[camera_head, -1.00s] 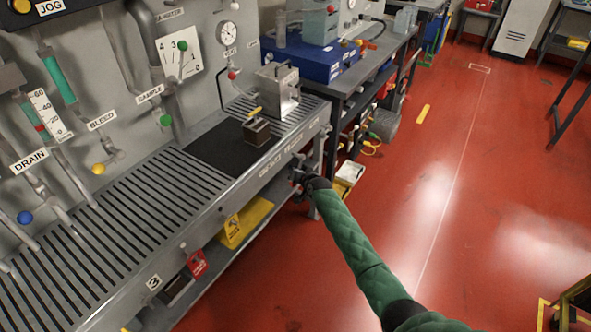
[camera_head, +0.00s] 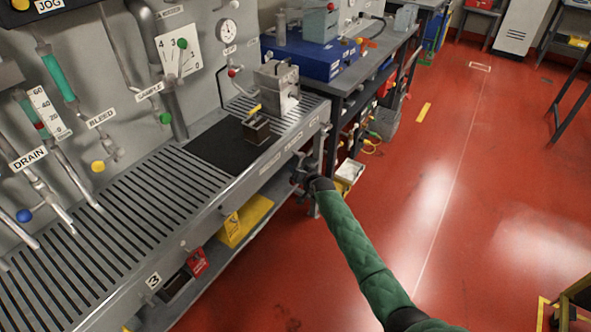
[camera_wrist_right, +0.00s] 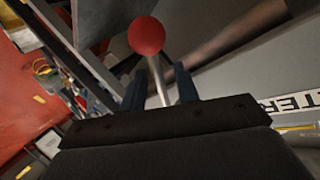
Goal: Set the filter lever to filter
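A lever with a red ball knob (camera_wrist_right: 146,36) and a thin pale rod shows in the right wrist view. My right gripper (camera_wrist_right: 170,80) is there with two dark fingers apart, and the rod runs between them. The ball lies beyond the fingertips. I cannot tell whether either finger touches the rod. A white label ending in "TER" (camera_wrist_right: 293,104) is to the right. In the head view my right gripper (camera_head: 301,176) is at the front edge of the grey bench (camera_head: 215,215), near its far end. The lever cannot be made out there. My left gripper is out of view.
A black block with a yellow handle (camera_head: 256,128) stands on a dark mat (camera_head: 215,148) on the bench. A metal box (camera_head: 277,84) stands behind it. A wall panel with gauges and valves rises at the left.

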